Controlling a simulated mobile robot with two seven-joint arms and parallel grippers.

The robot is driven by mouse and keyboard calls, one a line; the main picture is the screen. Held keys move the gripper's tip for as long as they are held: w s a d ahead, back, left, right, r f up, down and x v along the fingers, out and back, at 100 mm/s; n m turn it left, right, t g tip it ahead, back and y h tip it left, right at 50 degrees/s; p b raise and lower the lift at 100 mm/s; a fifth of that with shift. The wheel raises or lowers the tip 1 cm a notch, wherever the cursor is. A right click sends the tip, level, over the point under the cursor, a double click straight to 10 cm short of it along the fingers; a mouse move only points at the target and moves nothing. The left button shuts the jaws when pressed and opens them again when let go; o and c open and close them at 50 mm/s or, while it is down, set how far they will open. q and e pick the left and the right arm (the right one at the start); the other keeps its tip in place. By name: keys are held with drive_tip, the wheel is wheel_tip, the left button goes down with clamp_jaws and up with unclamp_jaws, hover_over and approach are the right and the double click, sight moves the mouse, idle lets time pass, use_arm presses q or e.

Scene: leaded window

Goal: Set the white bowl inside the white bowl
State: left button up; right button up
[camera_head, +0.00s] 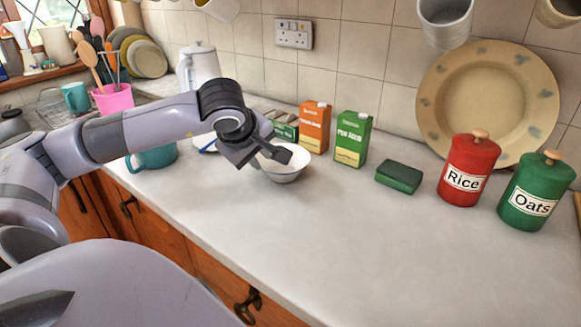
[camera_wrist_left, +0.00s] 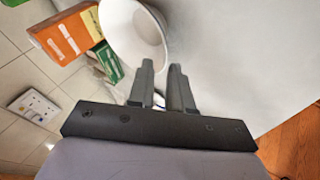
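A white bowl (camera_head: 285,172) stands on the counter, left of the middle in the head view. It also shows at the top of the left wrist view (camera_wrist_left: 130,30). My right gripper is out of view.
Behind the bowl stand an orange carton (camera_head: 314,127) and a green carton (camera_head: 352,138). A green sponge (camera_head: 399,177), red Rice jar (camera_head: 468,169) and green Oats jar (camera_head: 535,192) stand right. A teal mug (camera_head: 155,157) is left. The front counter is clear.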

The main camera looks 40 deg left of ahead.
sight(265, 169)
use_arm(q)
drive_tip(key=p+x, duration=0.1)
drive_tip(key=x, duration=0.5)
drive_tip(key=shift+f, duration=0.45)
drive_tip(key=shift+r, duration=0.1)
clamp_jaws()
